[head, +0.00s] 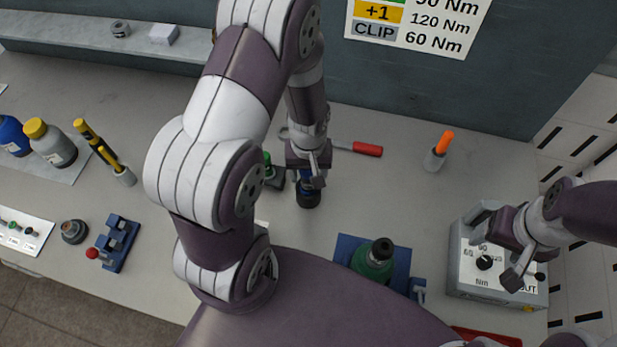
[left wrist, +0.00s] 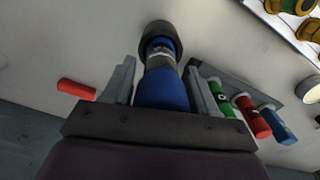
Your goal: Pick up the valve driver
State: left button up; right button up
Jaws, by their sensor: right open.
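A blue tool with a dark round end (head: 308,195) is on the table below my left gripper (head: 309,178) in the head view; I take it for the valve driver. In the left wrist view, its blue body (left wrist: 163,90) lies between the two fingers of my left gripper (left wrist: 160,80), its dark end (left wrist: 160,38) pointing away. The fingers flank the body closely; whether they grip it is unclear. My right gripper (head: 517,258) is open and empty above the grey box with a dial (head: 470,287) at the right.
A dark rack (left wrist: 235,82) with green, red and blue handles stands beside the tool. A red-handled tool (head: 367,149) lies behind it. An orange-topped holder (head: 435,160) is at the back right.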

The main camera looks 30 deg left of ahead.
pick_arm(q)
grip_shut()
jog(key=shift+r, duration=0.1)
